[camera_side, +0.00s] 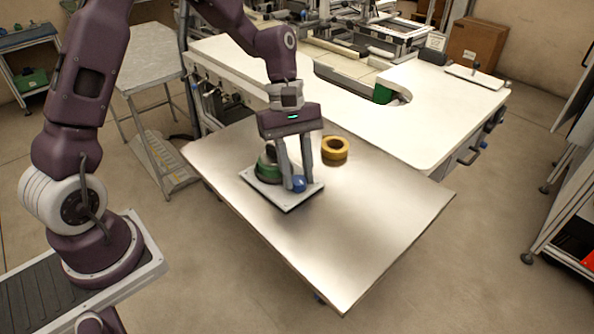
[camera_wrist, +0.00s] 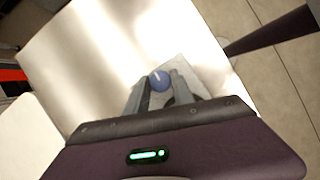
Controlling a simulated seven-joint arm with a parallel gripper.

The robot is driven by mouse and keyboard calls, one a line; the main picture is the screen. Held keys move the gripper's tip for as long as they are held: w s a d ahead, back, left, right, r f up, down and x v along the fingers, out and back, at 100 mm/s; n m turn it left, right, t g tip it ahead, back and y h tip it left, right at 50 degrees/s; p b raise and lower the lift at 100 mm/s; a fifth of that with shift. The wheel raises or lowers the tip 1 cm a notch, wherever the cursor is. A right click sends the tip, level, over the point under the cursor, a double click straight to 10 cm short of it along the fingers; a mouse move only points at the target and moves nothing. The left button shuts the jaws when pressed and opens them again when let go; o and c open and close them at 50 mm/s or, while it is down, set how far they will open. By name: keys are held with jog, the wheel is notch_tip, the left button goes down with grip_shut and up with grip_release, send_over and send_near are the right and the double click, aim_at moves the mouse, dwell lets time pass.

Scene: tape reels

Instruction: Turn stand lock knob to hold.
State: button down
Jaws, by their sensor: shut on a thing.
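The stand is a light grey square plate (camera_side: 262,186) lying on the metal table, with a green reel (camera_side: 268,168) upright or seated on it, partly hidden by my fingers. A blue knob (camera_side: 299,184) sits near the plate's front right part. My gripper (camera_side: 298,182) points down over the plate, shut on the blue knob. In the wrist view the knob (camera_wrist: 159,80) shows a pale line on its top and lies between my fingertips (camera_wrist: 156,84). The plate (camera_wrist: 190,68) shows behind the fingers there.
A yellow tape reel (camera_side: 334,148) lies on the metal table (camera_side: 370,230), right of the stand. The table's front and right are bare. A large white workbench (camera_side: 440,120) adjoins behind. A cardboard box (camera_side: 475,45) stands at the back right.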

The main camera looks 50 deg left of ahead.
jog(key=m+g+y, duration=0.1)
jog(key=m, duration=0.3)
jog(key=shift+w, duration=0.15)
jog(key=m+g+y, duration=0.1)
jog(key=m, duration=0.3)
jog(key=shift+d, duration=0.15)
jog(key=m, duration=0.2)
jog(key=m+y, duration=0.1)
jog(key=m, duration=0.1)
jog(key=shift+d+m+g+y, duration=0.1)
jog(key=shift+m+g+y, duration=0.2)
jog(key=shift+g, duration=0.1)
jog(key=shift+d+m+y, duration=0.1)
jog(key=shift+m+y, duration=0.7)
jog(key=shift+m, duration=1.1)
jog(key=c, duration=1.1)
grip_release()
